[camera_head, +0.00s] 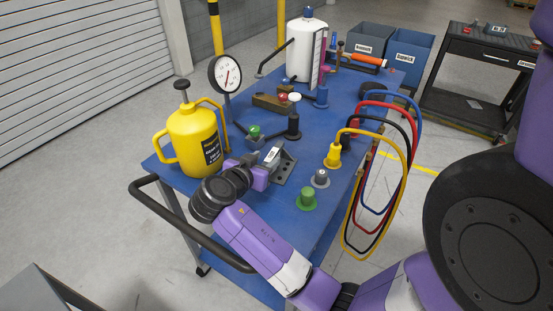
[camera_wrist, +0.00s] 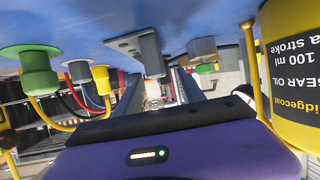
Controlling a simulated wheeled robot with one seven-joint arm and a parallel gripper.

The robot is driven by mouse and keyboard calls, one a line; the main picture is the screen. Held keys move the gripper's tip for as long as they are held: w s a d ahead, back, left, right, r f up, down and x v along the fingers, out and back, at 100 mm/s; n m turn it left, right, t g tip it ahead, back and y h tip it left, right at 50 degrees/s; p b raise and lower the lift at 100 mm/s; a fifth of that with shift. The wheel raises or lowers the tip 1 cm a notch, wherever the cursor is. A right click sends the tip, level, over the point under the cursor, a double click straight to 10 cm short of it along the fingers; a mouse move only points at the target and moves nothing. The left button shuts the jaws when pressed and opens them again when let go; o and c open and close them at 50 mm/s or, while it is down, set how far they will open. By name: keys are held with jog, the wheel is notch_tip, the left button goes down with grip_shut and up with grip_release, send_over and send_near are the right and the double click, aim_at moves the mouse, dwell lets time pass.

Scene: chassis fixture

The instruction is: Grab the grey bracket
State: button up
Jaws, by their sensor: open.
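The grey bracket (camera_head: 281,168) stands on the blue cart top (camera_head: 232,184), near its front middle. It has a flat base and an upright plate. In the wrist view, which is upside down, the bracket (camera_wrist: 150,52) hangs from the blue surface just ahead of the fingers. My gripper (camera_head: 262,164) is low over the cart at the bracket's left side, fingers pointing toward it. In the wrist view my gripper (camera_wrist: 158,88) shows two open fingers, with nothing clearly held between them. Whether a finger touches the bracket cannot be told.
A yellow oil jug (camera_head: 188,140) stands close left of my gripper. Green (camera_head: 307,199), grey (camera_head: 320,178) and yellow (camera_head: 333,156) fittings stand to the right. Looped coloured hoses (camera_head: 404,160) hang at the right edge. A black-handled valve (camera_head: 293,122) and a gauge (camera_head: 226,74) stand behind.

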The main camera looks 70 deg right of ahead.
aim_at(272, 155)
jog(key=x, duration=0.1)
jog(key=p+x, duration=0.1)
jog(key=x, duration=0.2)
jog(key=shift+s+d, duration=0.3)
jog(key=shift+d, duration=0.05)
jog(key=shift+d+f, duration=0.3)
jog(key=shift+d, duration=0.15)
grip_shut()
jog(key=shift+r, duration=0.1)
dwell(0.7)
